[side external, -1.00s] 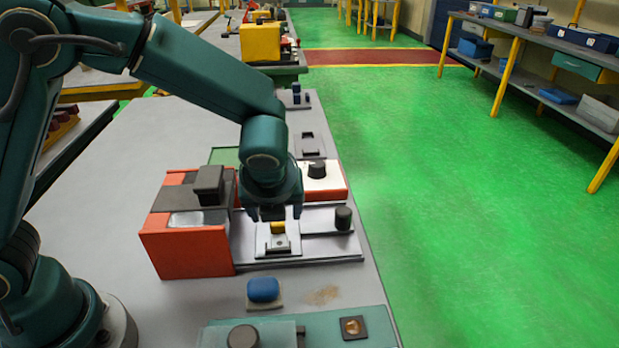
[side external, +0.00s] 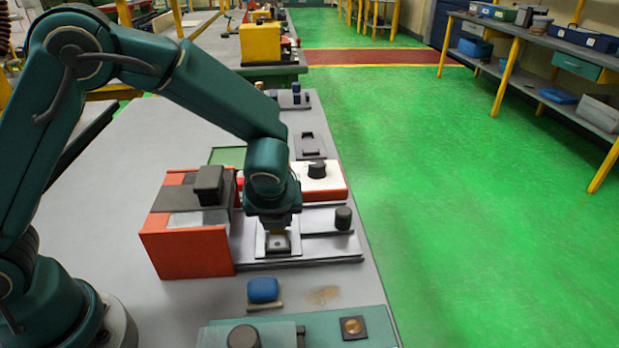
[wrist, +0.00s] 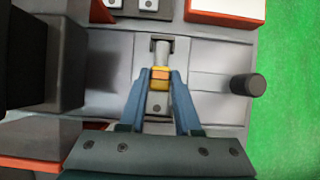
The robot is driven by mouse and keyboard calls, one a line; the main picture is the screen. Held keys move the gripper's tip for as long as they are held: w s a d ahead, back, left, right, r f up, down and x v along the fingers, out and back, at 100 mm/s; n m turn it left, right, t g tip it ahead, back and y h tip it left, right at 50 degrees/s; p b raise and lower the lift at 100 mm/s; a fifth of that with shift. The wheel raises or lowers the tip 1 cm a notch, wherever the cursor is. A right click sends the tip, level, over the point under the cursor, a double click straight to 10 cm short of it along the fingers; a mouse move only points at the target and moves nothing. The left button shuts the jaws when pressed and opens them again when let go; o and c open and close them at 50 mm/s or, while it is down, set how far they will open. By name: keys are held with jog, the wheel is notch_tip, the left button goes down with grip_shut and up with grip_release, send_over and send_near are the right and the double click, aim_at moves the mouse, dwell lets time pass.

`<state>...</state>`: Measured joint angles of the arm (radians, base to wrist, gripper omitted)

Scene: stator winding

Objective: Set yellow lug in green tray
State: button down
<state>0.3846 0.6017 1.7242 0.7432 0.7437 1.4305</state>
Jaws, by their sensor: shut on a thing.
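The yellow lug (wrist: 160,79) sits between the fingertips of my gripper (wrist: 159,88) in the wrist view. Both blue fingers touch its sides, and the gripper is shut on it. The lug is at a light metal fixture plate (side external: 262,248) on the grey slide base. I cannot tell whether it still rests there. In the side view my gripper (side external: 278,228) is low over that plate and mostly covers the lug. The green tray (side external: 228,156) lies flat on the bench behind the orange machine, partly hidden by it and my arm.
An orange machine with a dark top (side external: 188,245) stands left of my gripper. A black knob (side external: 343,217) rises from the slide base on the right. A white-topped orange block (side external: 322,182) is behind. A blue sponge-like block (side external: 263,290) lies in front. The left bench area is clear.

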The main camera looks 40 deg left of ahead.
notch_tip(320, 180, up, 9)
jog(key=w+a+r+m+t+h, duration=0.1)
jog(key=w+a+r+m+h, duration=0.1)
jog(key=w+m, duration=0.3)
jog(key=w+a+f+n+g+y, duration=0.15)
jog(key=a+n, duration=0.35)
jog(key=a, duration=2.4)
send_near(234, 155)
jog(key=shift+t+y, duration=0.25)
jog(key=w, duration=0.1)
jog(key=w+d, duration=0.1)
jog(key=w+f, duration=0.1)
jog(key=w, duration=0.1)
jog(key=shift+d+f, duration=0.1)
jog(key=shift+d, duration=0.3)
jog(key=shift+f, duration=1.95)
